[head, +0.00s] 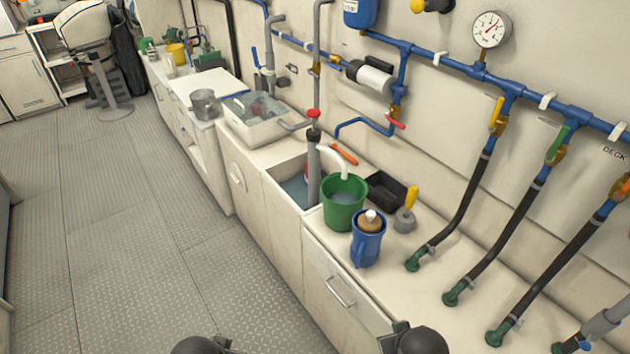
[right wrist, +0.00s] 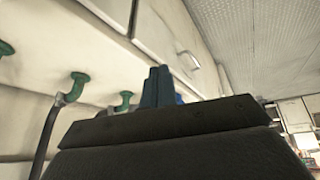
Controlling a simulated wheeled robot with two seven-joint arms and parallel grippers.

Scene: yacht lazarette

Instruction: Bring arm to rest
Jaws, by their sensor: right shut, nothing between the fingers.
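My right gripper (right wrist: 159,88) shows in the right wrist view as two dark blue-grey fingers pressed together beyond a dark wrist housing. It is shut and empty, near the counter's drawer front. In the head view only dark rounded parts of my arms show at the bottom edge; neither gripper can be made out there. My left gripper is not in view.
The counter (head: 380,290) carries a green bucket (head: 344,205), a blue jug (head: 367,240), a black tray (head: 378,188) and a clear tub (head: 255,125). Black hoses (head: 465,207) rise at the right to blue pipes. The floor (head: 110,220) at left is clear.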

